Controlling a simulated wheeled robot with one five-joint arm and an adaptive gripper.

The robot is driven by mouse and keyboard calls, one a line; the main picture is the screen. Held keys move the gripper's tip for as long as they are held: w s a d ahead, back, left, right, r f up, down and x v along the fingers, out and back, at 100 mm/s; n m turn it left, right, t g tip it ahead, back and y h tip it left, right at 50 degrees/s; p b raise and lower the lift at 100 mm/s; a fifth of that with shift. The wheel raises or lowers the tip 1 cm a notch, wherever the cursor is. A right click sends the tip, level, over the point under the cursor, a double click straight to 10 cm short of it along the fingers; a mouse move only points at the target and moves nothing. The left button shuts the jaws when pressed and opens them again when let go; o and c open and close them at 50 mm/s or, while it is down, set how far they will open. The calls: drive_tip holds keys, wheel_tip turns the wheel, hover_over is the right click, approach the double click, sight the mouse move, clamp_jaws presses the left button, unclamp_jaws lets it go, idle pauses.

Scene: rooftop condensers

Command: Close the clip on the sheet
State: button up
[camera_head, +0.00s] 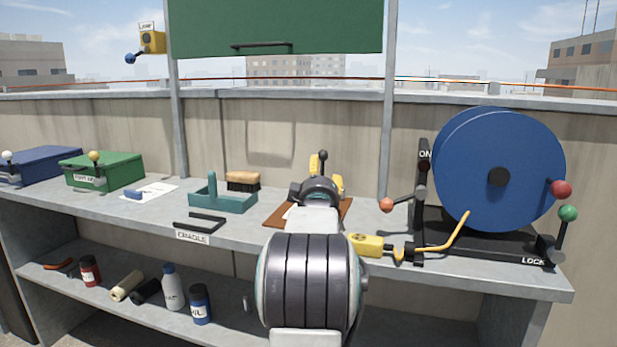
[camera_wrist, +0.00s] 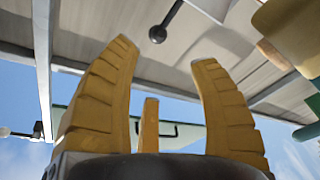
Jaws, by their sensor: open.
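A brown board (camera_head: 275,214) lies on the bench top, largely hidden behind my arm. A bit of white, perhaps the sheet, shows at its left part. A black ball knob (camera_head: 323,155) on a thin rod stands up at my gripper (camera_head: 328,172), probably the clip's lever; the clip's body is hidden. In the wrist view, the black ball knob (camera_wrist: 157,33) and its rod appear beyond the fingertips, between the two yellow fingers in the picture. My gripper (camera_wrist: 165,52) is open with nothing between its fingertips. I cannot tell how far the knob is from them.
A teal tray (camera_head: 208,198) and brush (camera_head: 243,181) lie left of the board. A green box (camera_head: 120,172) and white paper (camera_head: 160,190) are farther left.

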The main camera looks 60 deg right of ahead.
idle(0.3)
